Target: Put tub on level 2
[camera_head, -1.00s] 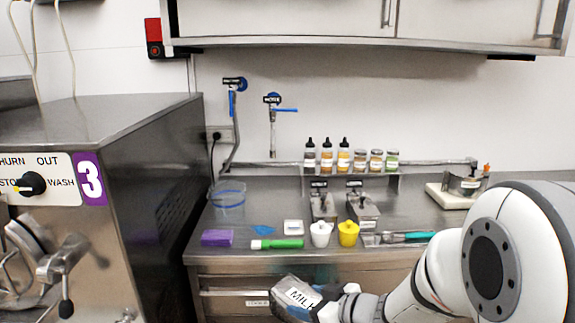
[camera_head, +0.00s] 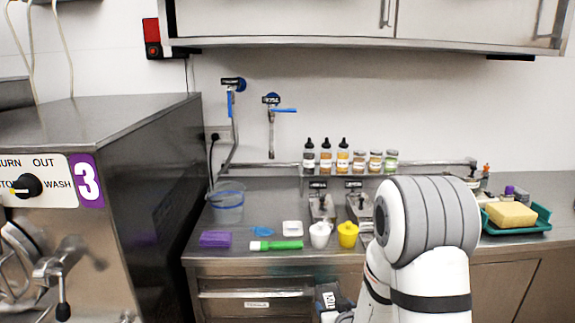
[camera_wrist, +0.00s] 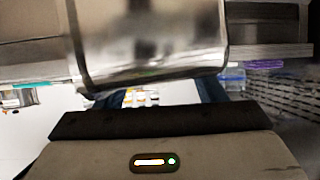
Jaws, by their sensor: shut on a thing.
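A shiny metal tub (camera_wrist: 150,45) fills the upper middle of the wrist view. My gripper (camera_head: 330,298) is shut on it, low in front of the counter in the head view. The tub itself is hardly visible in the head view now, and its label cannot be read. I cannot pick out any shelf marked level 2 in these frames.
The batch freezer (camera_head: 88,200) stands at the left, marked 3. The steel counter (camera_head: 275,185) carries a clear bucket (camera_head: 228,203), a purple block (camera_head: 215,240), a green-handled tool (camera_head: 276,245), white and yellow cups (camera_head: 347,235) and a sponge (camera_head: 511,215) on a teal tray.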

